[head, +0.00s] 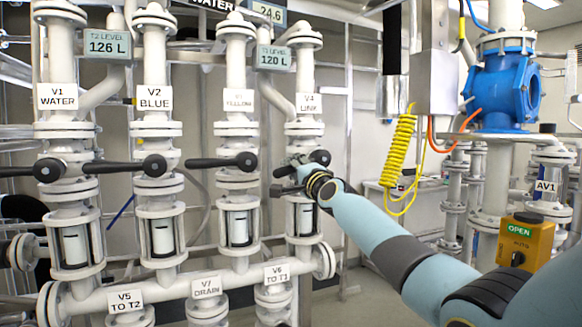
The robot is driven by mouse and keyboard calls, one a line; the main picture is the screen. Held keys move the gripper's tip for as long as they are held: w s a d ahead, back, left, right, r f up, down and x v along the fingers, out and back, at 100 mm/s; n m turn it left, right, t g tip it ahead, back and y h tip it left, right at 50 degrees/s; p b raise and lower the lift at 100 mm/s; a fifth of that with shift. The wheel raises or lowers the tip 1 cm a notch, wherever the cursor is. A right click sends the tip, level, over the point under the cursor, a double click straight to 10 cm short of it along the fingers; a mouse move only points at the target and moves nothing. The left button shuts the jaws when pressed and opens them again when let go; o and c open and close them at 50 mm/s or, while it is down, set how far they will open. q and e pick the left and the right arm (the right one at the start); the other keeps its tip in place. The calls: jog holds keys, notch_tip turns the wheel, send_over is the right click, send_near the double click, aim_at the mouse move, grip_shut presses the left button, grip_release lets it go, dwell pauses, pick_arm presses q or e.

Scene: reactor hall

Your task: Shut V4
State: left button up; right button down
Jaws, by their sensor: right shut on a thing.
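Valve V4 is on the fourth vertical pipe, under the label "V4 LINK" (308,103). Its black lever (284,171) points left, crosswise to the pipe, and slopes slightly down. My right gripper (287,181) is at this lever, shut on it; the gripper and wrist hide part of the lever and the valve body. My right arm reaches in from the lower right. My left gripper is not in view.
The V3 lever (222,162), V2 lever (125,167) and V1 lever (28,171) also point left, crosswise to their pipes. A yellow coiled hose (398,150) hangs right of V4. A yellow AV1 box (525,242) reads OPEN. Pipes V5, V7 and V6 stand below.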

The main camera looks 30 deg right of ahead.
jog(key=shift+a+r+m+h+p, duration=0.15)
jog(key=shift+r+m+h+p, duration=0.15)
jog(key=shift+m+p, duration=0.75)
jog(key=shift+r+m+p, duration=0.2)
jog(key=shift+m+p, duration=0.15)
jog(key=shift+p, duration=0.2)
dwell(0.5)
